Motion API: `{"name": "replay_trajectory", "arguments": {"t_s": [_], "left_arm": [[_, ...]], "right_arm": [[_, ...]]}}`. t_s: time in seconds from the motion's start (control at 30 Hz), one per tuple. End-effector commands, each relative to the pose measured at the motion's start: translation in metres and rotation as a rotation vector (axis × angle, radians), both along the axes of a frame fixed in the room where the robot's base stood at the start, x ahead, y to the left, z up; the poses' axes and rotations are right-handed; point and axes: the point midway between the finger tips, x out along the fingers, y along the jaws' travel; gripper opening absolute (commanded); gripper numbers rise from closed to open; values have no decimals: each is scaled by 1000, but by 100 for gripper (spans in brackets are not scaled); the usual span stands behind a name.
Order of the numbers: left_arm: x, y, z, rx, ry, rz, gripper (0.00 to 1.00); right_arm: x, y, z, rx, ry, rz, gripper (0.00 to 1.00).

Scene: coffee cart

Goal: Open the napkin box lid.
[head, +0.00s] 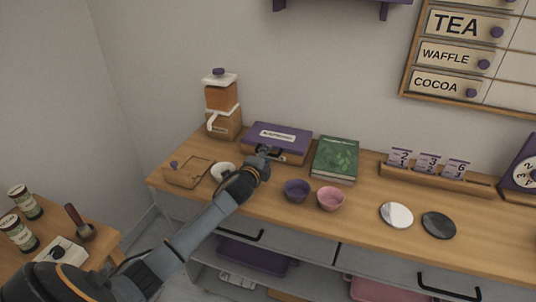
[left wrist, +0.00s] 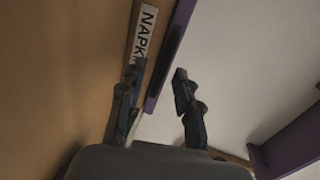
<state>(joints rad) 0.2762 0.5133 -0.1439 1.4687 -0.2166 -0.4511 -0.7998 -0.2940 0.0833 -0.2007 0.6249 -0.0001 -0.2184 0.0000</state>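The napkin box is a wooden box with a purple lid (head: 290,134) that carries a white label. It stands at the back of the counter, and the lid lies flat and shut. My left gripper (head: 269,153) is at the box's front edge. In the left wrist view the lid's purple edge and a dark tab (left wrist: 163,80) show between the two spread fingers of my left gripper (left wrist: 158,82). The wooden front (left wrist: 105,50) with a "NAPK" label is beside the left finger. Contact with the lid cannot be told. My right gripper is not in view.
A green book (head: 336,158) lies just right of the box. A coffee dispenser (head: 222,105) stands to its left. A purple bowl (head: 297,190) and a pink bowl (head: 330,198) stand in front. A wooden caddy (head: 187,174) is at the left end.

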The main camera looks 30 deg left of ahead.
Motion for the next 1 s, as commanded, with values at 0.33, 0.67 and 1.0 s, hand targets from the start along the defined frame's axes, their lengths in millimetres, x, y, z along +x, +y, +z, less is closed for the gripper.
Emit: {"name": "replay_trajectory", "arguments": {"t_s": [0.33,0.67,1.0], "left_arm": [[17,4,-4,-1,1,0,33],[17,4,-4,0,1,0,7],[17,4,-4,0,2,0,0]], "right_arm": [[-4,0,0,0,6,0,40],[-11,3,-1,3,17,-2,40],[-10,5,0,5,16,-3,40]]}}
